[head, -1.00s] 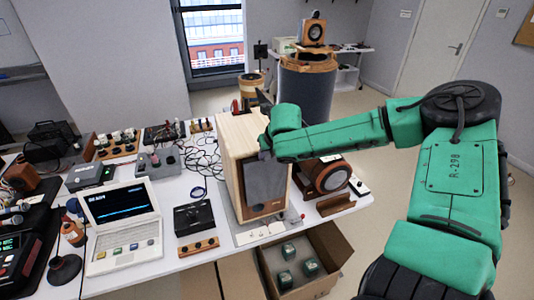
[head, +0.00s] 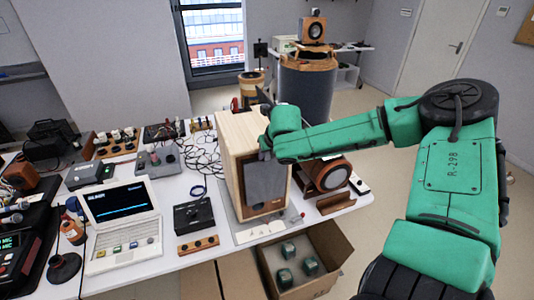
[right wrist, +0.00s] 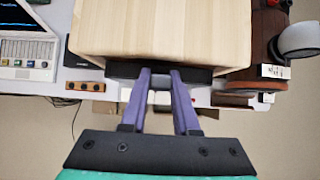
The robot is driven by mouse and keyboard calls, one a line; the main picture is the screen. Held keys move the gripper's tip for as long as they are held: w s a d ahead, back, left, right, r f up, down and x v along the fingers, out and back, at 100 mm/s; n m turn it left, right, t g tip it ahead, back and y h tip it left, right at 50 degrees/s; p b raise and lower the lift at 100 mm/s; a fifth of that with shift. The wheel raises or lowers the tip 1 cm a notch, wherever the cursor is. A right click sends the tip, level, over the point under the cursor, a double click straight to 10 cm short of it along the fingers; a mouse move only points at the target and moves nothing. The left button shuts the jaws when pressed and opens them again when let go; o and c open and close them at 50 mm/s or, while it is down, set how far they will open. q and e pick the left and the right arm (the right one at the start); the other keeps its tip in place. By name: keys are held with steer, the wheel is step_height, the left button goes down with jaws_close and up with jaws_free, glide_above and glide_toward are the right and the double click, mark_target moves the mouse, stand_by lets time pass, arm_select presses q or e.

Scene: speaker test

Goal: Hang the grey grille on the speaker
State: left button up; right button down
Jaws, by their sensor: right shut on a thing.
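The wooden speaker (head: 238,133) stands upright on the table, its front facing me. The grey grille (head: 265,182) is upright against or very close to the speaker's front; I cannot tell whether it is fastened. My right gripper (head: 265,153) is at the grille's top edge. In the right wrist view, the purple fingers of the right gripper (right wrist: 160,74) are shut on the dark edge of the grille (right wrist: 122,69), right beside the front of the pale speaker top (right wrist: 160,30). The speaker's front is mostly hidden by the grille. My left gripper is not in view.
A round brown driver unit (head: 327,173) stands right of the speaker. A black box (head: 193,217) and a laptop (head: 122,218) are to the left. An open cardboard box (head: 335,262) with several green blocks sits below the table's front edge.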

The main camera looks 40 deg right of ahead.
steer(key=shift+f, duration=0.15)
steer(key=c, duration=0.6)
jaws_free()
steer(key=shift+s, duration=0.1)
